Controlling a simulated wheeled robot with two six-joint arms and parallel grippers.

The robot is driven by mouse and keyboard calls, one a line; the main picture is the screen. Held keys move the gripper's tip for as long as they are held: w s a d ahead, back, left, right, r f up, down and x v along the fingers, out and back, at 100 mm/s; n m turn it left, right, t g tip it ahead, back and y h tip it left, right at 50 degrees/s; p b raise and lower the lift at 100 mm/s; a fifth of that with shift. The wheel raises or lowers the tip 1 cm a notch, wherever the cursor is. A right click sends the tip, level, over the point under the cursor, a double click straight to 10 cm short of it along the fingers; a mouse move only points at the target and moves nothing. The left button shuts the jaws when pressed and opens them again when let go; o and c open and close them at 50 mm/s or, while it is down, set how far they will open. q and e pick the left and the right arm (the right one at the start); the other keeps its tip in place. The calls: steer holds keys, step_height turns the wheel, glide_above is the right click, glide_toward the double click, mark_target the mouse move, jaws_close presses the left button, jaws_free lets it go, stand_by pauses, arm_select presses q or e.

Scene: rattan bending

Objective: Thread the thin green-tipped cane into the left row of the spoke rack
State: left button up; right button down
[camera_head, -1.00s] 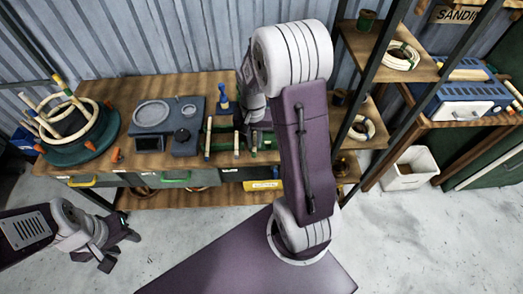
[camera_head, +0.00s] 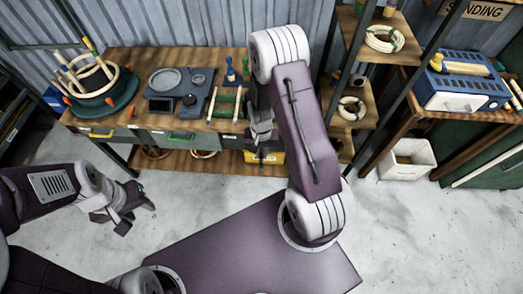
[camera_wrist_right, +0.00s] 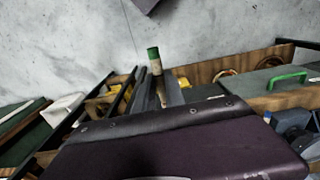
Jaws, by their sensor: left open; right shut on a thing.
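My right gripper (camera_head: 262,132) is in front of the bench's front edge in the head view. It is shut on the thin cane (camera_wrist_right: 154,62), whose green end stands out beyond the dark fingers in the right wrist view. My left gripper (camera_head: 132,210) is open and empty over the floor at left. A low green rack (camera_head: 217,103) with pale sticks lies on the bench, left of my right gripper. A round ring stand (camera_head: 100,100) with several leaning canes is at the bench's left end. I cannot tell which is the spoke rack.
A grey tool station (camera_head: 180,92) sits on the wooden bench (camera_head: 140,65) between the stand and the rack. Shelves with coils (camera_head: 385,38) rise to the right. A yellow bin (camera_head: 265,157) is below the bench. A white bin (camera_head: 408,158) stands on open floor.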

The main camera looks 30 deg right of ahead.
steer(key=f+b, duration=0.1)
steer(key=f, duration=0.1)
steer(key=w+f+b, duration=0.1)
steer(key=f+b, duration=0.1)
steer(key=f, duration=0.1)
steer(key=shift+w+d+f, duration=0.1)
steer(key=shift+w+d, duration=0.05)
steer(key=shift+d, duration=0.05)
steer(key=shift+w, duration=0.1)
steer(key=shift+w, duration=0.1)
steer(key=shift+w+d+f+b, duration=0.1)
steer(key=shift+w+d+b, duration=0.2)
steer(key=shift+w+d, duration=0.15)
steer(key=shift+w+d, duration=0.45)
steer(key=shift+w, duration=0.3)
steer(key=shift+w+d, duration=0.4)
steer(key=shift+w, duration=0.3)
